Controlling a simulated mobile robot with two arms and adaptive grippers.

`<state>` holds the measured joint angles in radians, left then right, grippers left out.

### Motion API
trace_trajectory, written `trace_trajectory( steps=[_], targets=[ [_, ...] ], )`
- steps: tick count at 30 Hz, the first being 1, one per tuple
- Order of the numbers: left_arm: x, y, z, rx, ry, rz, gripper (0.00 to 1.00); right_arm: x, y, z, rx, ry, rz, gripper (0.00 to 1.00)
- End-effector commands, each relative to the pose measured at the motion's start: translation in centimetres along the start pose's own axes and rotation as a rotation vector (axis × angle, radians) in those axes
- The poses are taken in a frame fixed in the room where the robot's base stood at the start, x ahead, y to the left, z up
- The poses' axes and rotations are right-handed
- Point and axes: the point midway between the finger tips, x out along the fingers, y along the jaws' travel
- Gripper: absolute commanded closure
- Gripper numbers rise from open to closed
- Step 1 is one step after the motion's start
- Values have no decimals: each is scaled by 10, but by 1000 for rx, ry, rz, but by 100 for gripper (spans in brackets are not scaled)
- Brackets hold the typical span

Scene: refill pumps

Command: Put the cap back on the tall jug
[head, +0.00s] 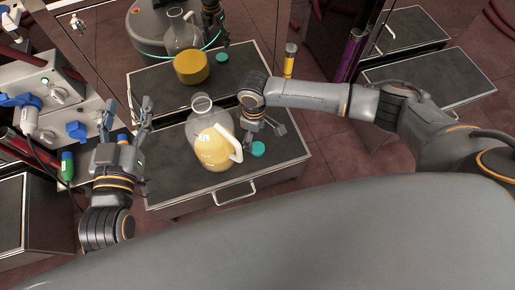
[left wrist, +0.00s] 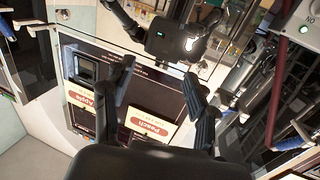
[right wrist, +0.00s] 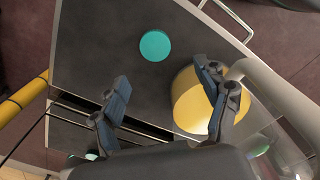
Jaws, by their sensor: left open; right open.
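The tall jug (head: 212,147) stands upright on the dark cart top, clear above and holding yellow liquid, with a pale handle on its right. Its mouth shows no cap. The teal cap (head: 258,149) lies flat on the cart, right of the jug; it also shows in the right wrist view (right wrist: 155,46), beyond the fingers. My right gripper (head: 263,132) is open and empty, above the cart beside the jug and close to the cap. In the right wrist view the jug's yellow body (right wrist: 190,103) is partly behind the right finger. My left gripper (head: 130,108) is open and empty, left of the jug.
A shiny panel behind the cart appears to mirror the jug and cap. A yellow cylinder (head: 290,60) stands behind my right arm. Pump units (head: 55,95) and a green bottle (head: 67,166) are at the left. The cart's front handle (head: 236,194) sticks out; its front-left top is clear.

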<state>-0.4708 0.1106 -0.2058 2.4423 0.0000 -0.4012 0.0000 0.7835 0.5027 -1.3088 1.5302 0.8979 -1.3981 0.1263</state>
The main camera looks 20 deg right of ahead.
Motion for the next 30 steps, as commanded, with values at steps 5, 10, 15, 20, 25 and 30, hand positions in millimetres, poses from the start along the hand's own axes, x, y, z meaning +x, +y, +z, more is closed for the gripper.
trace_trajectory(
  steps=[5,10,15,20,25,30],
  targets=[
    [1,4,-29,-4,172,9,42,20,0,0,0,0,0,25],
    [-3,7,-50,-7,287,16,42,30,0,0,-1,-1,0,25],
    [-4,8,-57,-8,324,18,42,32,0,0,-1,0,0,25],
    [-4,8,-57,-8,324,18,42,32,0,0,-1,0,0,25],
    [-5,8,-58,-8,336,18,42,34,0,0,0,0,0,25],
    [-13,11,-78,-13,463,25,42,43,2,2,0,0,1,25]
  ],
)
